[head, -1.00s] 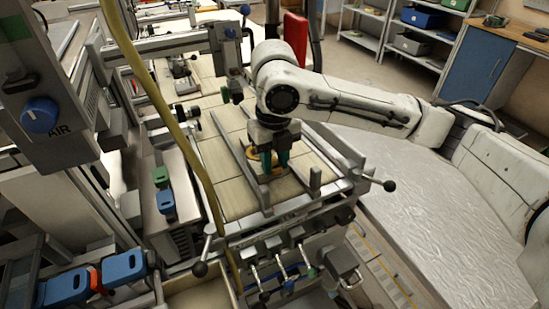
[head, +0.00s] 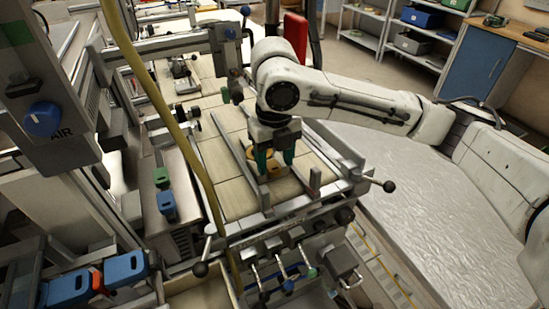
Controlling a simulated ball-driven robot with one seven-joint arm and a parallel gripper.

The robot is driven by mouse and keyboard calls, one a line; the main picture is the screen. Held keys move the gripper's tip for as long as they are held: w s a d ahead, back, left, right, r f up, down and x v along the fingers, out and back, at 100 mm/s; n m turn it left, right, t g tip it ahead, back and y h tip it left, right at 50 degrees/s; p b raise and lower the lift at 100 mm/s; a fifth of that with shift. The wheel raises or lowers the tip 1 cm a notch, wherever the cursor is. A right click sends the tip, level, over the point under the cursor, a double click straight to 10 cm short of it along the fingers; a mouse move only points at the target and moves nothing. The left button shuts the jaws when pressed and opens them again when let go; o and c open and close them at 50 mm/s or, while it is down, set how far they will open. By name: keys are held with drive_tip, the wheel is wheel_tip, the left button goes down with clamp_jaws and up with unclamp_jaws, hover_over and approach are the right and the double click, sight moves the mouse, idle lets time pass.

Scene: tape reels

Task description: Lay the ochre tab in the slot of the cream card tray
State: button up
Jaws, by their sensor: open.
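My gripper (head: 276,160) points down over the cream tiled bed in the middle of the head view. Its two green fingers are apart. An ochre piece (head: 277,171) shows between and just below the fingertips, and more ochre shows to the left behind the left finger. The piece is small and partly hidden by the fingers, so I cannot tell if it is the tab or a reel, nor whether the fingers touch it. I cannot make out the cream card tray or its slot against the cream bed.
Grey rails flank the bed, with an upright grey post (head: 314,182) to the gripper's right. A yellow hose (head: 178,122) hangs on the left. Knobbed levers (head: 389,186) stick out at the front. Blue bins (head: 124,268) stand lower left.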

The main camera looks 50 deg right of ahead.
sight(275, 167)
wheel_tip(275, 167, up, 12)
idle(0.3)
drive_tip(key=shift+f, duration=0.1)
idle(0.5)
